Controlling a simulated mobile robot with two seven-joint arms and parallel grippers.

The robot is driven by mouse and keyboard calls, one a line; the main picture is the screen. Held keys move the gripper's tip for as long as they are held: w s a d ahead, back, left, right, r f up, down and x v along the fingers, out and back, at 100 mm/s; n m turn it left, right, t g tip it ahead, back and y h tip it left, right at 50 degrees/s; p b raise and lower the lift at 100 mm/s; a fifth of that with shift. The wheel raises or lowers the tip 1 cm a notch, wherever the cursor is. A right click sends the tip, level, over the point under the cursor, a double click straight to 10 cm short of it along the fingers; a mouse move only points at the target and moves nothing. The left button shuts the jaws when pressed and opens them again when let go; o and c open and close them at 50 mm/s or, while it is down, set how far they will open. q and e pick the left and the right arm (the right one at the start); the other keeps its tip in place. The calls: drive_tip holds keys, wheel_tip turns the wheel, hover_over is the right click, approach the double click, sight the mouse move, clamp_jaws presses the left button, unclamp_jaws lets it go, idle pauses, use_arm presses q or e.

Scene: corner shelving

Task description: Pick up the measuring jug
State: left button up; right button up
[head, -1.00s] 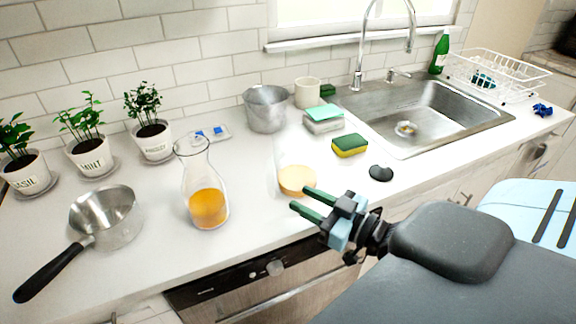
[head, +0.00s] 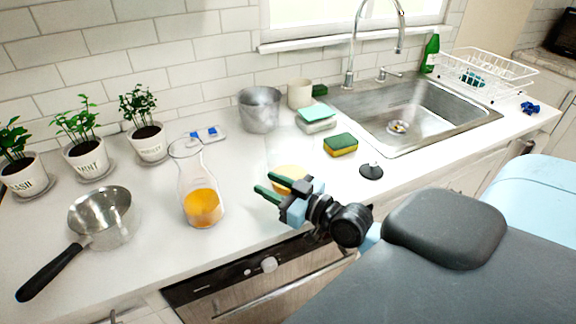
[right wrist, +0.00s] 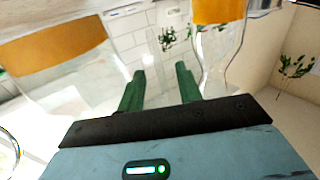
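The measuring jug appears to be the clear, wide glass vessel (head: 290,172) with orange-yellow contents on the counter. Its outline is faint, and my right gripper hides part of its base. My right gripper (head: 268,183) is at the counter's front edge, its two green fingers pointing left, apart and empty. In the right wrist view, which looks upside down, the fingers (right wrist: 160,72) stand between the clear vessel (right wrist: 60,50) at left and a carafe (right wrist: 220,45) at right. My left gripper is out of view.
The carafe (head: 201,205) of orange liquid stands left of the gripper. A saucepan (head: 100,215) is farther left. A metal pot (head: 260,108), cup (head: 299,94), sponge (head: 340,145) and black disc-like object (head: 371,171) lie behind or right. Potted herbs line the wall.

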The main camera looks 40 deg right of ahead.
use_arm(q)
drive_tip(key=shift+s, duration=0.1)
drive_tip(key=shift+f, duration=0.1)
use_arm(e)
clamp_jaws()
drive_tip(key=shift+r, duration=0.15)
idle(0.4)
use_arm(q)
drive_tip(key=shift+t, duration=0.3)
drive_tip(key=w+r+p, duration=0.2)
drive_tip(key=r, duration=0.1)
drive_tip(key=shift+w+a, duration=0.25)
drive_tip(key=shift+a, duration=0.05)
use_arm(e)
drive_tip(key=s+a+r, duration=0.1)
drive_tip(key=s+r, duration=0.1)
drive_tip(key=s, duration=0.5)
drive_tip(key=s+a+r, duration=0.2)
drive_tip(key=s, duration=0.6)
drive_tip(key=shift+s+r, duration=0.15)
drive_tip(key=shift+r, duration=0.2)
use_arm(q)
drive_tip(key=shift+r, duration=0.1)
use_arm(e)
drive_tip(key=shift+s, duration=0.15)
